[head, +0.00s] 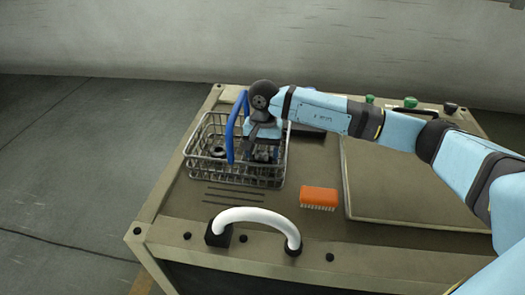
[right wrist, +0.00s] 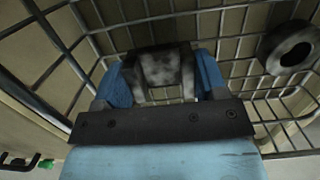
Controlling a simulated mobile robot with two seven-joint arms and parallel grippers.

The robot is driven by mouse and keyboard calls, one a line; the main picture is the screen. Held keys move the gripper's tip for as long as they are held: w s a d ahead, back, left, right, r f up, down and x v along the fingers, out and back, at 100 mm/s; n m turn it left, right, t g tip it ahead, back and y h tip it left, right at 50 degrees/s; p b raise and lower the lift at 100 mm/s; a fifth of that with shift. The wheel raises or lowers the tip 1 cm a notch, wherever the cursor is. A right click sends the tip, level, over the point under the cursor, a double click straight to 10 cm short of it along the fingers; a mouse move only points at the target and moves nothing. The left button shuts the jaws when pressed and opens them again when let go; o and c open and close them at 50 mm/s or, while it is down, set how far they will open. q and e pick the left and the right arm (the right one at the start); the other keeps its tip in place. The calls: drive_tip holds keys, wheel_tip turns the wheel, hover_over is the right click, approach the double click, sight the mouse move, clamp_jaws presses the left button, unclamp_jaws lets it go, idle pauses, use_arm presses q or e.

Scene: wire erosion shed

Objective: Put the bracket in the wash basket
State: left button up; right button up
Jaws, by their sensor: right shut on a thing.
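The wash basket (head: 215,172) is a wire basket with a blue handle (head: 231,128), standing at the left of the bench top. My right gripper (head: 262,142) reaches down into it from above, beside the handle. In the right wrist view, the blue-padded fingers of the right gripper (right wrist: 165,82) are shut on a grey, mottled metal piece, the bracket (right wrist: 163,68). Basket wires (right wrist: 140,14) surround it there. Whether the bracket touches the basket floor I cannot tell. In the head view the gripper and arm largely hide it. My left gripper is not in view.
A dark metal ring (right wrist: 290,48) lies in the basket beside the gripper. A white handle (head: 255,214) stands at the front edge. Green and black knobs (head: 411,102) are at the back.

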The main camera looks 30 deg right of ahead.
sight(263, 153)
drive_tip(key=o, duration=0.9)
drive_tip(key=r, duration=0.8)
drive_tip(key=w+d+r, duration=0.1)
drive_tip(key=r, duration=0.3)
drive_tip(key=shift+r+p, duration=0.1)
drive_tip(key=shift+p, duration=0.25)
